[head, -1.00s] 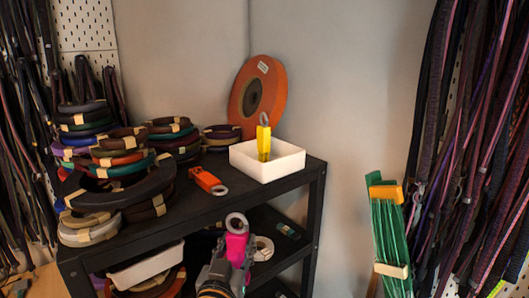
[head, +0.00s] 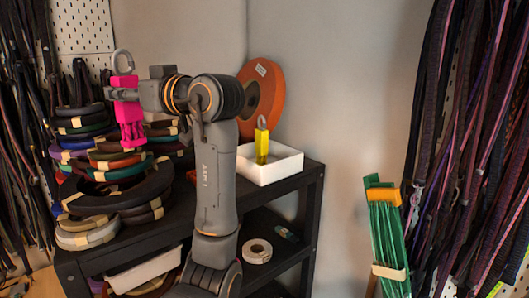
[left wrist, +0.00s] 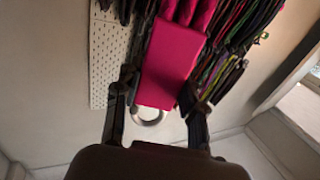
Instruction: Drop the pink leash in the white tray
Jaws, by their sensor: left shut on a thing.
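My left gripper (head: 125,94) is shut on the pink leash (head: 130,122) and holds it upright, metal ring on top, in front of the coil stacks at the left. In the left wrist view, the pink leash (left wrist: 170,62) sits between the two fingers, with its ring towards the palm. The white tray (head: 278,173) stands on the right end of the black shelf's top, well to the right of the pink leash. A yellow leash (head: 262,146) stands in it. My arm hides part of the shelf top. My right gripper is not in view.
Stacked coils (head: 118,192) crowd the left of the shelf top. A large orange spool (head: 270,92) stands behind the tray. A white tape roll (head: 258,251) is on the lower shelf. A green bundle (head: 385,235) and hanging straps are at the right.

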